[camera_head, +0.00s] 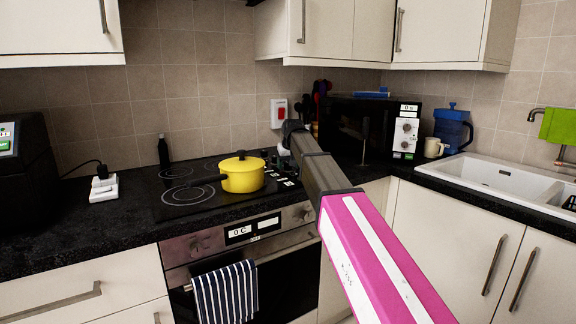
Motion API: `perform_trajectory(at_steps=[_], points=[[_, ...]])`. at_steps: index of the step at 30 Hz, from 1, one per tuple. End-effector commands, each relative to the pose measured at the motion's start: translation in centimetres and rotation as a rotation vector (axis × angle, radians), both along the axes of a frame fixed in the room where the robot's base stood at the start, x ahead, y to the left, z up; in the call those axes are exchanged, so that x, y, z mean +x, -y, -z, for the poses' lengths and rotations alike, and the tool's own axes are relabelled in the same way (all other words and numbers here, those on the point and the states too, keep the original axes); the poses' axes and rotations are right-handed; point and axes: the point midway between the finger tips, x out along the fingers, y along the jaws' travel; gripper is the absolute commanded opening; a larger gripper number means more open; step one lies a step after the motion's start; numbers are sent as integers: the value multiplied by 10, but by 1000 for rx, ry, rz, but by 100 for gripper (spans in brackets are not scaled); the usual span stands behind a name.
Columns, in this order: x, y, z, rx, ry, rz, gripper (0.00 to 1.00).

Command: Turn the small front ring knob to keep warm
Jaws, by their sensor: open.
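The black hob (185,212) is set in the dark worktop, with pale ring markings on its left part. Small knobs with white labels (283,173) stand along its right edge; they are too small to read or to tell which one is the small front ring's. My arm reaches in from the lower right, and its wrist is above the back right of the hob. My gripper (284,151) shows only partly below the wrist, open, behind and above the knobs. Its fingertips are not clear, and I see no contact with a knob.
A yellow lidded pot (243,174) stands on the hob just left of the knobs, its dark handle pointing left. Behind my arm is a black microwave (345,126). The oven (280,264) below has a striped towel (226,293).

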Motion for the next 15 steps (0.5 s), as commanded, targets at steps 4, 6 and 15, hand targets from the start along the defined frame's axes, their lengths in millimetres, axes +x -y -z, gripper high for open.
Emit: perform_trajectory(at_steps=[4,6,15], points=[[1,0,2,0,0,0,65],[1,0,2,0,0,0,65],[1,0,2,0,0,0,15]])
